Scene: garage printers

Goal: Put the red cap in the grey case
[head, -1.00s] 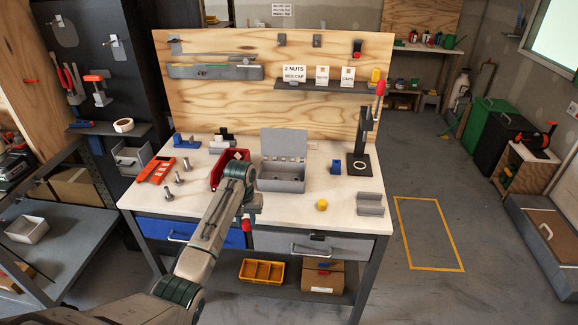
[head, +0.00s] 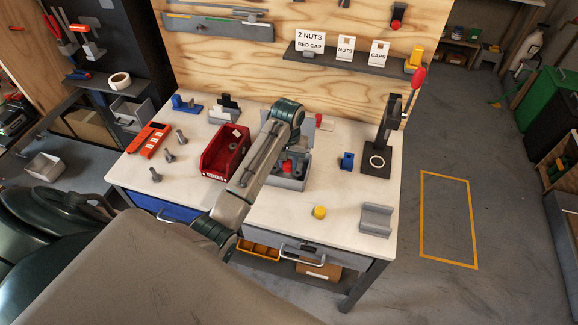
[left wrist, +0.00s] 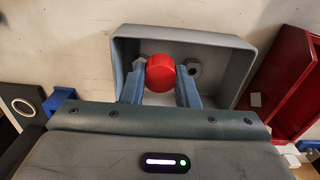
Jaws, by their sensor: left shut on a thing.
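The red cap (left wrist: 160,73) is held between the two blue-grey fingers of my left gripper (left wrist: 159,85) in the left wrist view. The cap (head: 288,166) also shows in the head view, at the grey case (head: 285,183) on the workbench. In the left wrist view the cap is over the open grey case (left wrist: 226,44), within its rim; its height above the floor is hard to tell. A hex nut (left wrist: 193,67) lies in the case right of the cap, and another (left wrist: 138,63) shows left of it. My arm hides part of the case in the head view. My right gripper is out of view.
A red bin (head: 212,167) stands close left of the case. A blue block (head: 347,161), a press with a red handle (head: 376,168), a yellow cap (head: 319,212) and a grey cradle (head: 376,220) stand to the right. Bolts (head: 168,156) stand at left. The front bench top is mostly clear.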

